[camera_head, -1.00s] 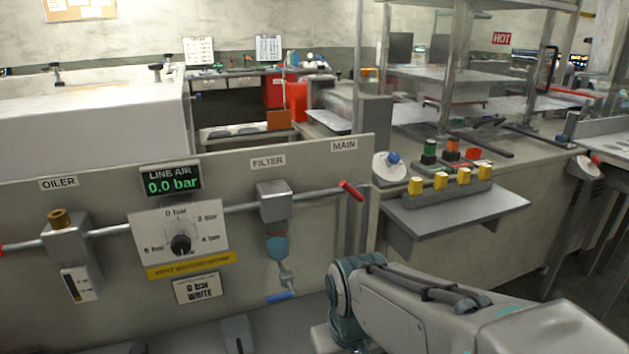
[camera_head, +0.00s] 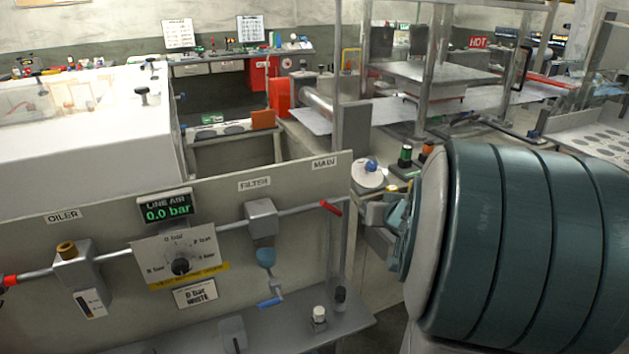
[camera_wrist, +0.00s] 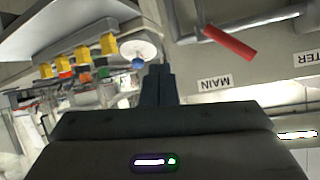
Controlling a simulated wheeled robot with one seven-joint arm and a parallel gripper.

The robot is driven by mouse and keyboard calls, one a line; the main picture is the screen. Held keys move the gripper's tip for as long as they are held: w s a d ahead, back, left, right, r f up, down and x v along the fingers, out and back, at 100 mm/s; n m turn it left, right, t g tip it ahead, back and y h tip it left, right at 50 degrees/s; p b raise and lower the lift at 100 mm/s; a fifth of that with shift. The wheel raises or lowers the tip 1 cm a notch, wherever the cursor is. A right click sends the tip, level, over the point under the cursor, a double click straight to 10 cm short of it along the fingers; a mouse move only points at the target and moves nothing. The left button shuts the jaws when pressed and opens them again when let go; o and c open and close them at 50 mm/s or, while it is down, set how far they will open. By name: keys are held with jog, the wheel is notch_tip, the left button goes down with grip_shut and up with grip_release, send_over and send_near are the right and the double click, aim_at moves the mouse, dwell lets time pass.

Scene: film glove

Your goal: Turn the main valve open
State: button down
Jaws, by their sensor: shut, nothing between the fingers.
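The main valve's red lever (camera_head: 331,208) is at the right end of the pipe, under the MAIN label (camera_head: 324,163). It slants down to the right across the pipe. In the wrist view, which is turned over, the red lever (camera_wrist: 229,43) lies right of my gripper's fingers (camera_wrist: 157,72), apart from them, near the MAIN label (camera_wrist: 215,82). My gripper is shut and empty. In the head view my gripper (camera_head: 372,212) shows small, just right of the panel's end and partly hidden by my arm. The line air display (camera_head: 166,207) reads 0.0 bar.
The panel also carries an oiler (camera_head: 73,265), a pressure dial (camera_head: 180,262) and a filter (camera_head: 262,222) with a blue lever (camera_head: 269,303) below.

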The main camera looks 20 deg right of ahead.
notch_tip(320, 180, up, 3)
jog(key=s+y+p, duration=0.1)
jog(key=y+p, duration=0.5)
jog(key=y, duration=0.2)
send_near(332, 208)
jog(key=b+x, duration=0.1)
jog(key=x, duration=0.6)
